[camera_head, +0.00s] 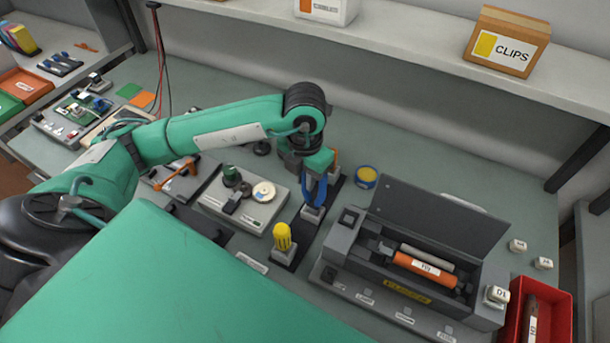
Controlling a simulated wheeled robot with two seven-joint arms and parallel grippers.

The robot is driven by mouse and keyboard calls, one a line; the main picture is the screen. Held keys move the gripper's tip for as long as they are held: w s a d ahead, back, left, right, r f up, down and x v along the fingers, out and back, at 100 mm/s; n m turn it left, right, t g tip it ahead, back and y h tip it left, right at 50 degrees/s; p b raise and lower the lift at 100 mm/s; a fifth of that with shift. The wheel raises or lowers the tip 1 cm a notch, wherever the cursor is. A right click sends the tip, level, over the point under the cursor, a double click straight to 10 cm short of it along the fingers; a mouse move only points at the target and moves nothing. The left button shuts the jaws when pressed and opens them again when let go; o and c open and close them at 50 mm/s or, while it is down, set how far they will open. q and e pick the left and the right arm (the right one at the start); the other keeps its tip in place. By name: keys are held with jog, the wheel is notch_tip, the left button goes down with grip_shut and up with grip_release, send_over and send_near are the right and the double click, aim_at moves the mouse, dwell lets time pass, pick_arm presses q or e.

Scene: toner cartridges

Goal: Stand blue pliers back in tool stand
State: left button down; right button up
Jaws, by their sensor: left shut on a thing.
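My left gripper (314,168) points down over the tool stand (296,238) and is shut on the blue pliers (320,192). The pliers are upright, and their blue handles hang below the gripper. Their lower end meets the grey middle holder of the stand in the picture; I cannot tell whether it is inside the holder or just above it. The gripper partly hides the pliers' top. A yellow-handled tool (282,236) stands in the stand's front holder. My right gripper is not in view.
Right of the stand is an open dark printer unit (420,313) with an orange cartridge (425,268). A small blue and yellow tin (366,176) stands behind it. A grey tray (212,201) lies left of the stand. A red bin (560,320) is at the front right.

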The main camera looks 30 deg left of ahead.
pick_arm(q)
jog(key=shift+f+b, duration=0.55)
jog(key=shift+f, duration=0.1)
dwell(0.3)
jog(key=c, duration=1.3)
grip_release()
notch_tip(320, 180, up, 14)
jog(key=shift+f+b, duration=0.1)
jog(key=shift+b, duration=0.45)
